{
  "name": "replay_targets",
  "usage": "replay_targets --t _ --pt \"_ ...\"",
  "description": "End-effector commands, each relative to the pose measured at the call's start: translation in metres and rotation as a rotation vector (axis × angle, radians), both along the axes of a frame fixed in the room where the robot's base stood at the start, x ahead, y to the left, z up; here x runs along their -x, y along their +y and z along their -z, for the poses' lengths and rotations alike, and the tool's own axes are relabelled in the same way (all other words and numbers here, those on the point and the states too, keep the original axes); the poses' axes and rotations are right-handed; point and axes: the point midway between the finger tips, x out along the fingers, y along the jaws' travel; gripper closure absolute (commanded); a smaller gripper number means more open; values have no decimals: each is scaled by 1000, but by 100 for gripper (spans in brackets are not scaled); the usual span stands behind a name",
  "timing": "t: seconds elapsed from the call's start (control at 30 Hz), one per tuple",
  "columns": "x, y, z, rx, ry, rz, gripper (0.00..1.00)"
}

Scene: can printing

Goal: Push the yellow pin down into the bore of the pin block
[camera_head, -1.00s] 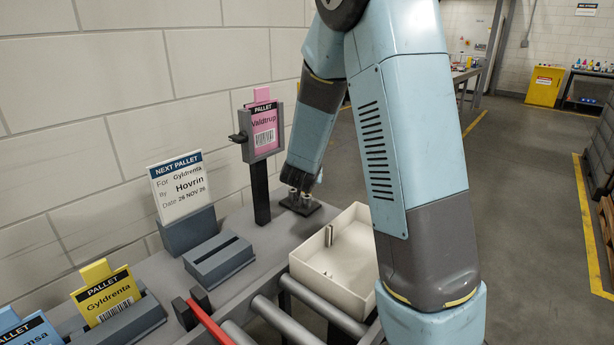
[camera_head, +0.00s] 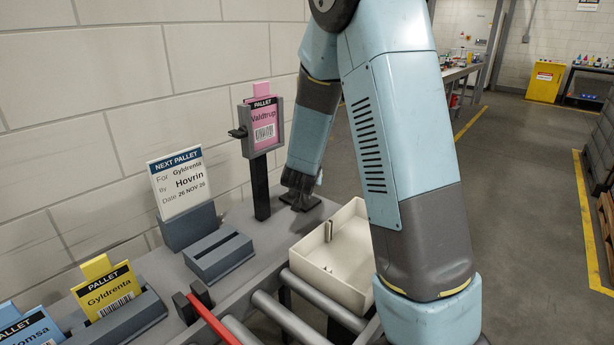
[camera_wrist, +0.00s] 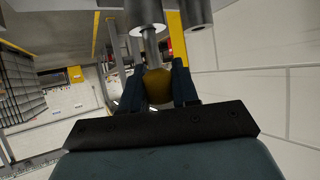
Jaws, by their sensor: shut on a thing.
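My gripper (camera_head: 299,186) is at the dark base plate (camera_head: 313,204) on the bench, behind the cream tray. In the wrist view my gripper (camera_wrist: 157,82) has its dark fingers on both sides of a yellow rounded piece, the yellow pin (camera_wrist: 158,87), and is shut on it. A grey metal rod (camera_wrist: 150,50) under a thick metal cylinder (camera_wrist: 144,14) lines up with the yellow piece. A second metal cylinder (camera_wrist: 197,12) is beside it. The bore is hidden, and I cannot tell how deep the pin sits.
A cream tray (camera_head: 352,281) with an upright divider stands in front of the gripper. The grey post with the pink pallet card (camera_head: 264,130) stands close on the left. Grey rollers (camera_head: 290,318) are in front. The wall is behind.

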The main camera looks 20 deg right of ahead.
Motion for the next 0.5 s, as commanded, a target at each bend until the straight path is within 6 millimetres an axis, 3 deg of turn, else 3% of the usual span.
replay_targets --t 0.5 --pt "0 0 10 0 0 1 100"
